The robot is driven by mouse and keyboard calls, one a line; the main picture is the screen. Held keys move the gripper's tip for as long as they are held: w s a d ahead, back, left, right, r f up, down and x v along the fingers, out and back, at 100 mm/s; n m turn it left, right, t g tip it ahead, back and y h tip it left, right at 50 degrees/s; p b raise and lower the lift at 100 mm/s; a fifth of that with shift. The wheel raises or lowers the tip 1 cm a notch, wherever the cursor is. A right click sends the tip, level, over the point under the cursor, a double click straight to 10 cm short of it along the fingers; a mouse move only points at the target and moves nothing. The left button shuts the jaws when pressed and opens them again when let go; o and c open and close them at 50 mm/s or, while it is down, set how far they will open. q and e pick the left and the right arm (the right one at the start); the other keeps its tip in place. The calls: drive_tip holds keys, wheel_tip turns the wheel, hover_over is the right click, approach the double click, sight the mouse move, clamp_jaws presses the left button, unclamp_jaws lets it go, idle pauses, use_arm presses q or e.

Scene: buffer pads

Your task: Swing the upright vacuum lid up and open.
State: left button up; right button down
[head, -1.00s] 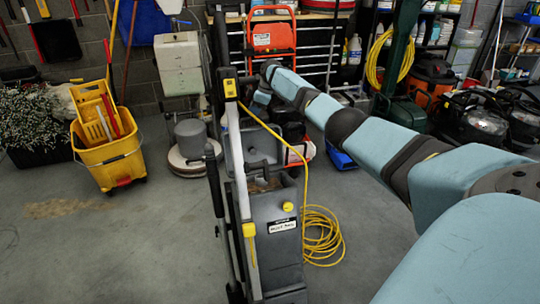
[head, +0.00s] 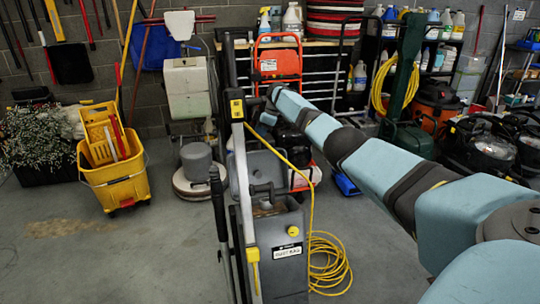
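The upright vacuum (head: 287,268) stands in the middle of the head view, a dark grey body with a white label, a yellow knob and a long pale frame bar. A brownish opening shows at its top. A grey panel (head: 262,170), perhaps the lid, appears raised behind that opening; I cannot tell how far it is swung. My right arm reaches in from the right, its far end beside the upper part of the vacuum's frame. My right gripper (head: 268,118) is small and mostly hidden there, so its fingers and any contact are unclear. My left gripper is not in view.
A yellow cord (head: 328,268) lies coiled on the floor right of the vacuum. A yellow mop bucket (head: 118,182) and a floor polisher (head: 196,170) stand to the left. An orange-framed machine (head: 277,55) stands behind. The left foreground floor is clear.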

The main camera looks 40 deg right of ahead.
use_arm(q)
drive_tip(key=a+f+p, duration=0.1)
drive_tip(key=p, duration=0.1)
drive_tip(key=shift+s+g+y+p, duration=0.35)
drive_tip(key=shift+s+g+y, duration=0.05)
use_arm(e)
drive_tip(key=v, duration=1.3)
drive_tip(key=shift+s, duration=0.1)
